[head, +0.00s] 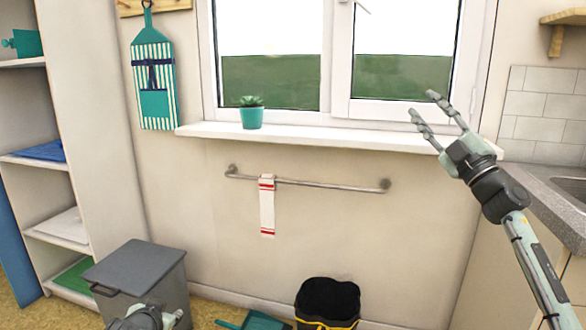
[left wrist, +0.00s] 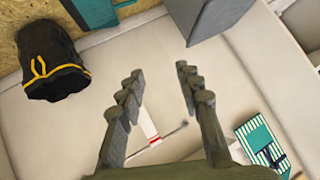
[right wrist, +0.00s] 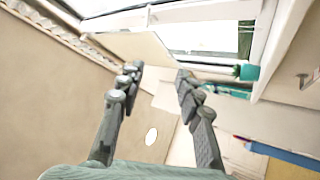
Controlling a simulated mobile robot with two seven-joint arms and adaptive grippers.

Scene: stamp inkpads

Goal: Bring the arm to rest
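My right gripper (head: 423,104) is raised in front of the window's right side in the head view. In the right wrist view the two fingers of this gripper (right wrist: 157,74) are apart with nothing between them. My left gripper (head: 158,318) shows only partly at the bottom edge of the head view, in front of the grey bin. In the left wrist view the fingers of this gripper (left wrist: 160,75) are spread and empty. No stamp or inkpad shows in any view.
A grey lidded bin (head: 140,272) and a black bucket (head: 327,300) stand on the floor by the wall. A rail (head: 330,184) holds a towel (head: 267,207). A potted plant (head: 251,114) stands on the sill. A counter (head: 552,200) is at right, shelves (head: 62,228) at left.

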